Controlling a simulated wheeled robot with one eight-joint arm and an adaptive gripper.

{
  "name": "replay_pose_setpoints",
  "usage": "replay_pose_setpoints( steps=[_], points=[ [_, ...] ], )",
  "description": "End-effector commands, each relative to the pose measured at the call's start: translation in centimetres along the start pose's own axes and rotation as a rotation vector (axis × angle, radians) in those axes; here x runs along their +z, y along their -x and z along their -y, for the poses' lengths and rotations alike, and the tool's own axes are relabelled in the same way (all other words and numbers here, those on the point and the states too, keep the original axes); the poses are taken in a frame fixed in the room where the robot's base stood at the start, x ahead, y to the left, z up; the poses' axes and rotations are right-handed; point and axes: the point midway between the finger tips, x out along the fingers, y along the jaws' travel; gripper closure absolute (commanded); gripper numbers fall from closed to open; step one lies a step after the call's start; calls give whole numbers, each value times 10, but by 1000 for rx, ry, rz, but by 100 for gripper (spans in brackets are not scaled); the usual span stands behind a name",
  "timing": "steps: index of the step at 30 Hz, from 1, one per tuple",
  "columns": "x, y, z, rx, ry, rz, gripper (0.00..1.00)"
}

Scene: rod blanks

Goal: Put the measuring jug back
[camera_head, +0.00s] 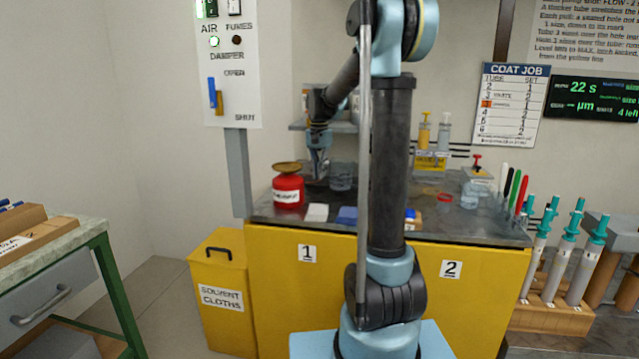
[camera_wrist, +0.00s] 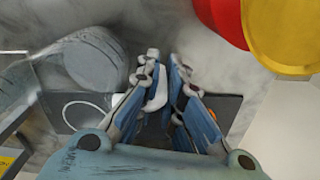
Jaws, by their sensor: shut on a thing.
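The measuring jug (camera_head: 341,179) looks like a clear grey vessel at the back of the steel bench top, just right of my gripper (camera_head: 319,172). In the wrist view it seems to be the grey translucent cylinder (camera_wrist: 95,60) left of my fingers (camera_wrist: 165,68). My fingers point down and are closed at the jug's near side; the grip seems to be on its handle, partly hidden by the fingers. I cannot tell whether the jug's base touches the bench.
A red tin (camera_head: 288,191) with a brass-coloured top stands close left of my gripper. A white block (camera_head: 317,212) and a blue block (camera_head: 347,215) lie in front. Another clear vessel (camera_head: 470,195) stands at right. A shelf (camera_head: 300,126) is behind my arm.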

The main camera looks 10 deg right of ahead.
Motion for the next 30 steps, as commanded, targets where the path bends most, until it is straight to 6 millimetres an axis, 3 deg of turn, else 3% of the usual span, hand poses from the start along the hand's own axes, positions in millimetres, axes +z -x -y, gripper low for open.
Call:
replay_pose_setpoints(
  steps=[9, 19, 22, 30],
  points=[
    [0, -36, 0, 0, 0, 0, 100],
    [0, -38, 0, 0, 0, 0, 100],
    [0, -38, 0, 0, 0, 0, 73],
    [0, -38, 0, 0, 0, 0, 72]
  ],
)
